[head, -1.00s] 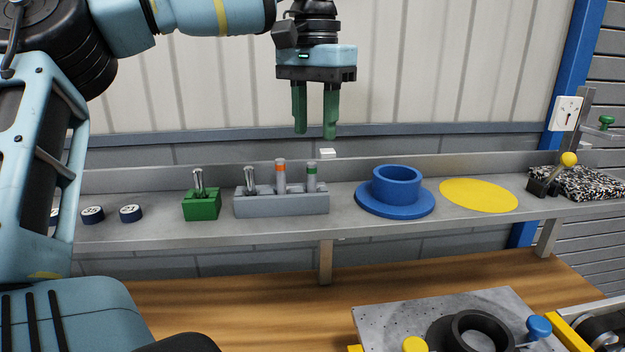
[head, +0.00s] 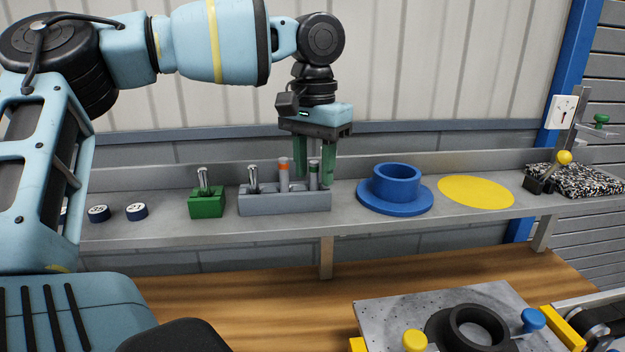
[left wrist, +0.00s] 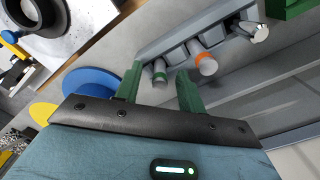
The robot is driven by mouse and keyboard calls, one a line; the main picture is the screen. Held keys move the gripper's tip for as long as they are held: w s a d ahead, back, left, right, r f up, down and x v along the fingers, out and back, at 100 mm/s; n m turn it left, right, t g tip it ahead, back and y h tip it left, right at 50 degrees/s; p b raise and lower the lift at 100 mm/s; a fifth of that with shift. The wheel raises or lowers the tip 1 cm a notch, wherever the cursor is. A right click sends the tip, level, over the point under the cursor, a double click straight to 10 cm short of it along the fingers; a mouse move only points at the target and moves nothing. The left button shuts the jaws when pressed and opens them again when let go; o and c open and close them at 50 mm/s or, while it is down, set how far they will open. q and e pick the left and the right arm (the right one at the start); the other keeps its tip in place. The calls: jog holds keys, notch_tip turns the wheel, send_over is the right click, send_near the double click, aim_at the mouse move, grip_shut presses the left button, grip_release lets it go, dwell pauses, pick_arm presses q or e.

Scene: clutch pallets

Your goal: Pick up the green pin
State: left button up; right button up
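The green pin is a grey pin with a green band (head: 314,174). It stands upright at the right end of a grey holder block (head: 285,203) on the metal shelf. My left gripper (head: 314,182) has green fingers and points down at the pin. In the left wrist view the green pin (left wrist: 159,72) shows between the open fingers of the left gripper (left wrist: 158,82), nearer the left finger. I see no contact. An orange-banded pin (head: 284,174) stands beside it in the same block and also shows in the left wrist view (left wrist: 206,65). My right gripper is not in view.
A green block (head: 207,204) with a metal pin stands left of the holder. A blue flanged ring (head: 396,187) and a yellow disc (head: 476,191) lie to the right. A back ledge (head: 150,177) runs behind. Below is a wooden bench (head: 250,300) with a fixture plate.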

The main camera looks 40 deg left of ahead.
aim_at(315, 161)
pick_arm(q)
jog(key=shift+c, duration=0.2)
grip_shut()
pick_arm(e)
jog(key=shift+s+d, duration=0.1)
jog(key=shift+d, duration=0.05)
pick_arm(q)
jog(key=shift+r, duration=0.1)
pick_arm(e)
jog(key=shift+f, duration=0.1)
pick_arm(q)
jog(key=shift+w+r, duration=0.1)
jog(key=shift+r, duration=0.45)
notch_tip(315, 161, up, 2)
jog(key=shift+b, duration=0.35)
jog(key=s+d+r, duration=0.1)
jog(key=s+d, duration=0.2)
jog(key=d, duration=0.4)
jog(key=s+d+b, duration=0.1)
jog(key=s+d, duration=0.2)
jog(key=d, duration=0.4)
jog(key=shift+s+d+r, duration=0.3)
jog(key=shift+d+r, duration=0.05)
jog(key=shift+d, duration=0.05)
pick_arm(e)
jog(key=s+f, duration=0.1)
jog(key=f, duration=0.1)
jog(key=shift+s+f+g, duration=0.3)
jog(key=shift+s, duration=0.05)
